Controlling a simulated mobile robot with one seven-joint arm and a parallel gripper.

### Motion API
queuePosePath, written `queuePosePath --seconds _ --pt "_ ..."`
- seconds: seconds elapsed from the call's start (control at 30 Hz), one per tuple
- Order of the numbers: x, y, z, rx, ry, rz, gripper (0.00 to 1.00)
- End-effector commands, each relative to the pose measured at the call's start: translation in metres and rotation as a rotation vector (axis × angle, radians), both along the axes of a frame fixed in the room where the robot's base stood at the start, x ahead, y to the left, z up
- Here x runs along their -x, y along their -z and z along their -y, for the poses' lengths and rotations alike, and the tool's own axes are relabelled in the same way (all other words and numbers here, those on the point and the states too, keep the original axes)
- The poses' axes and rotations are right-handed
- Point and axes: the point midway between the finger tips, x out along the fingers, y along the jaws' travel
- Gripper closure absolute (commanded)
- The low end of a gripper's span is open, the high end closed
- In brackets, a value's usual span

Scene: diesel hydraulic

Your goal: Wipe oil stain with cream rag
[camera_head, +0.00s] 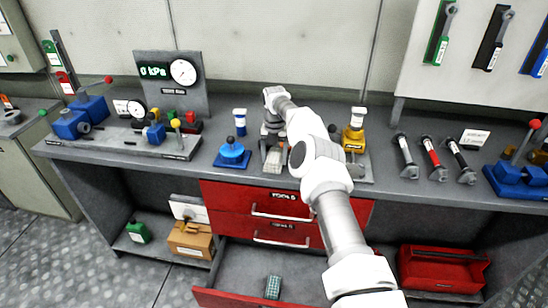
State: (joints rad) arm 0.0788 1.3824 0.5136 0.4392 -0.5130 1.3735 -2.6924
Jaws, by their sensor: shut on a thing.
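My white arm reaches up over the middle of the workbench (225,170). My gripper (272,152) points down at the bench top and is shut on a small pale, cream-coloured piece that looks like the cream rag (272,162). The rag is low, at or just above the bench surface; I cannot tell if it touches. The arm and gripper hide part of the bench around it. I cannot make out the oil stain.
A blue valve (231,152) stands close left of the gripper, a yellow unit (354,138) to the right. Three cylinders (436,157) lie farther right. A gauge panel (173,82) stands at the back left. Below, a red drawer (240,298) is open, holding a green item (273,287).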

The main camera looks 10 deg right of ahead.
Motion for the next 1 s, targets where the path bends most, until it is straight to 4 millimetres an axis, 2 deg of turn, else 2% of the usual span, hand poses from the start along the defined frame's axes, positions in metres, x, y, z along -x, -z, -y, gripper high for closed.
queuePosePath --seconds 0.17,0.7,1.0 --pt "0.0 -0.006 0.001 0.002 0.0 -0.001 0.7" --pt "0.0 -0.06 0.001 0.002 0.0 -0.001 0.7" --pt "0.0 -0.059 0.0 0.001 0.0 0.0 0.7"
